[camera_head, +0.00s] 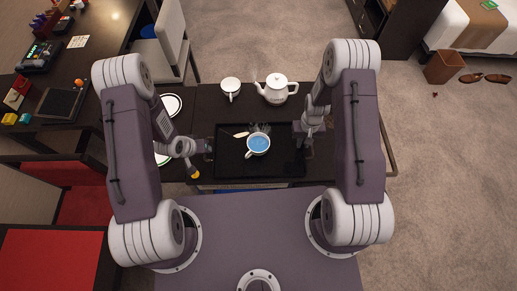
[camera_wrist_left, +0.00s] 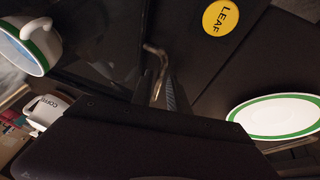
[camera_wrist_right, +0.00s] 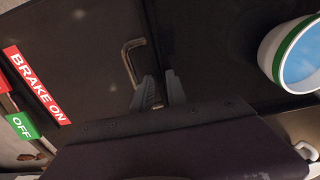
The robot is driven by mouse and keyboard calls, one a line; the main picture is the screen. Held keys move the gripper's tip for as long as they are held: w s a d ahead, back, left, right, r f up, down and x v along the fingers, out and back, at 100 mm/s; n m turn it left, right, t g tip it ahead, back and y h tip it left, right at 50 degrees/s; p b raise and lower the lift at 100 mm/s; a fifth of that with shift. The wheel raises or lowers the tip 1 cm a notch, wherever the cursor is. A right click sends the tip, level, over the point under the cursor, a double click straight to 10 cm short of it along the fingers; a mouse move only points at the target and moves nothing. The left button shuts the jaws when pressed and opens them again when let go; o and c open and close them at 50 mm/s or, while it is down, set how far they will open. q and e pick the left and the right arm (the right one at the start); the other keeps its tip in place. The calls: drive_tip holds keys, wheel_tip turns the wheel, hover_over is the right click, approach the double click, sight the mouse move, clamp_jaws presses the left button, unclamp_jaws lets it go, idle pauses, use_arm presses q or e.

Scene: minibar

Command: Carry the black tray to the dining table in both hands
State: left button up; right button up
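The black tray (camera_head: 228,167) lies flat on a dark cart top in front of me. On it stand a white cup (camera_head: 258,149) of blue liquid and a small pale spoon-like item (camera_head: 241,135). My left gripper (camera_head: 208,147) is at the tray's left end; in the left wrist view its fingers (camera_wrist_left: 161,92) stand apart with a brass handle (camera_wrist_left: 156,62) between them. My right gripper (camera_head: 303,140) is at the right end; in the right wrist view its fingers (camera_wrist_right: 160,92) are apart, with the other handle (camera_wrist_right: 128,60) beside the left finger. Whether either finger touches is unclear.
A white teapot (camera_head: 276,89) and white mug (camera_head: 231,86) stand behind the tray. Green-rimmed plates (camera_head: 171,104) lie to its left, near a yellow LEAF disc (camera_wrist_left: 221,17). A BRAKE ON label (camera_wrist_right: 37,84) shows.

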use_arm(q)
drive_tip(key=shift+d, duration=0.1)
drive_tip(key=shift+c, duration=0.2)
use_arm(e)
drive_tip(key=shift+c, duration=0.4)
use_arm(q)
clamp_jaws()
use_arm(e)
clamp_jaws()
idle(0.5)
